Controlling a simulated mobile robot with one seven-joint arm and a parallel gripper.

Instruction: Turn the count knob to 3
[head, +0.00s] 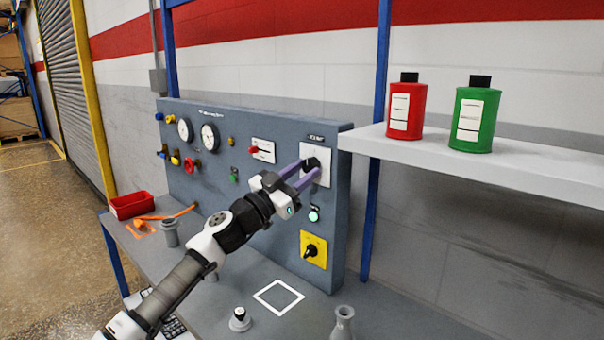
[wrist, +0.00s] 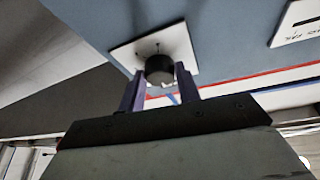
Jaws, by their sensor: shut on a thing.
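The count knob (wrist: 159,69) is a black round knob on a white square plate (wrist: 178,40) in the wrist view. In the head view the plate (head: 325,176) sits at the upper right of the grey panel (head: 260,150), under a small dark label, with the knob (head: 312,163) partly hidden by my fingers. My gripper (head: 304,172) has purple fingers reaching the knob. In the wrist view the fingers (wrist: 158,92) stand on both sides of the knob, shut on it. The knob's pointer and the numbers are too small or hidden to read.
Below the plate are a green button (head: 314,214) and a yellow plate with a black rotary switch (head: 312,250). A red-handled lever (head: 256,150) is to the left. A shelf (head: 440,152) at right holds a red bottle (head: 406,106) and a green bottle (head: 474,115).

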